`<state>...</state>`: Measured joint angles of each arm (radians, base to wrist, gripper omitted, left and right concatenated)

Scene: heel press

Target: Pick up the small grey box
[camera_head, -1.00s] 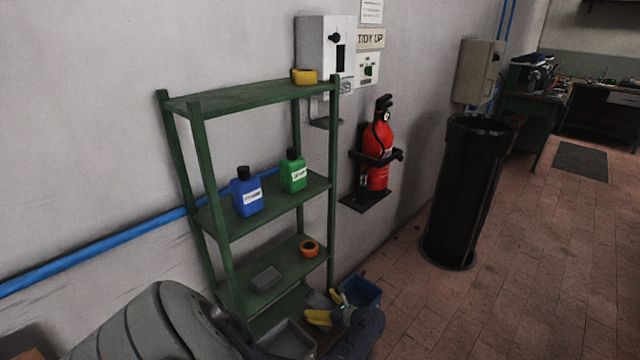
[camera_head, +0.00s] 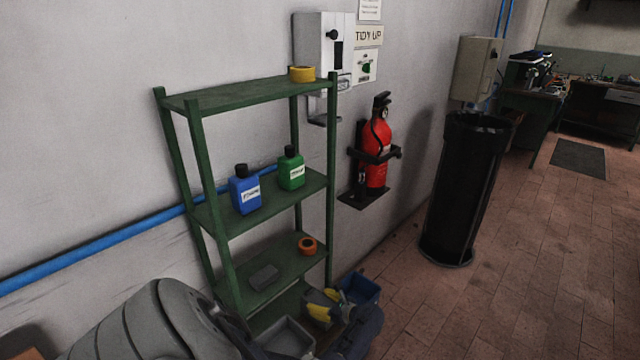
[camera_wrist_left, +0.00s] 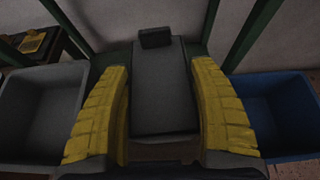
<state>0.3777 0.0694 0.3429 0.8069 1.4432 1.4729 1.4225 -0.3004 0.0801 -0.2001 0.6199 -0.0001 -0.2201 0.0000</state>
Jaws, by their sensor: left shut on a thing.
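My left gripper (camera_head: 322,303), with yellow finger pads, is low at the front of the green shelf unit, between the two bins. It is shut on the small grey box (camera_wrist_left: 158,90), which stands between the pads in the left wrist view. A smaller dark block (camera_wrist_left: 155,38) shows at the box's far end; I cannot tell if it is part of it. In the head view the box is mostly hidden by the gripper. My right gripper is not in view.
A grey bin (camera_head: 287,338) is left of the gripper and a blue bin (camera_head: 360,289) right. The green shelf unit (camera_head: 230,235) holds a dark grey flat thing (camera_head: 264,277), orange tape (camera_head: 307,246), a blue bottle (camera_head: 245,192), a green bottle (camera_head: 291,172) and yellow tape (camera_head: 302,74).

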